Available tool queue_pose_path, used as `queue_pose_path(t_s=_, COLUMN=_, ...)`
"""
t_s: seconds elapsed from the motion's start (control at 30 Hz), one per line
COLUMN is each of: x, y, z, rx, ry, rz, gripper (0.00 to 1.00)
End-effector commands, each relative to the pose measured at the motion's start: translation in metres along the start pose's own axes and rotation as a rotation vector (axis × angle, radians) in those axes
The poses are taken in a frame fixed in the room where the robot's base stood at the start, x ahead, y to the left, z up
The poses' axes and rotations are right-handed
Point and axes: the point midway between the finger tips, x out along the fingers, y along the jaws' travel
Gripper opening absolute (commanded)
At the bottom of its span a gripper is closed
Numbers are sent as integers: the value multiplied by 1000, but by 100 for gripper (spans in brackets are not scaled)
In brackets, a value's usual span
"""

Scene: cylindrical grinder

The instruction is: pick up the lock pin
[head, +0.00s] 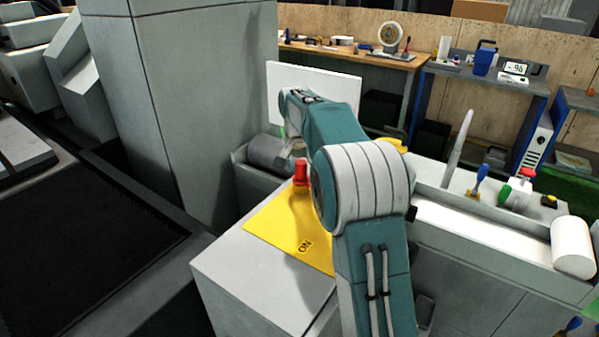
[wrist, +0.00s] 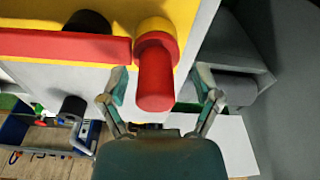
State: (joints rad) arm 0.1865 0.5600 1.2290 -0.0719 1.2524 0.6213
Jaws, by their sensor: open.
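The lock pin, a red upright pin (head: 301,172), stands at the edge of a yellow plate (head: 270,228) marked "ON" in the head view. In the wrist view the red pin (wrist: 155,82) is large, with a round red collar and a yellow cylinder behind it. My gripper (wrist: 163,84) is open, with one finger on each side of the pin. Gaps show between the pin and both fingers. In the head view my gripper (head: 288,152) is small beside the pin, partly hidden by my arm.
A red bar (wrist: 60,46) runs left from the pin in the wrist view. A grey cylinder (head: 268,152) lies behind the pin. A tall grey machine column (head: 180,100) stands at left. A white ledge (head: 490,225) with tools is at right, and workbenches are at the back.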

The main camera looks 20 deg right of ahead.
Motion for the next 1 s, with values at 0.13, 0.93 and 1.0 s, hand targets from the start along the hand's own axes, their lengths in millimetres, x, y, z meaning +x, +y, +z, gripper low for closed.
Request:
queue_pose_path(t_s=0.13, x=0, y=0, z=0, rx=1, ry=0, rz=0, gripper=60)
queue_pose_path(t_s=0.93, x=-30, y=0, z=-4, rx=1, ry=3, rz=-2, gripper=0)
queue_pose_path(t_s=1.0, x=-41, y=7, z=-3, rx=3, ry=2, rz=-1, gripper=0)
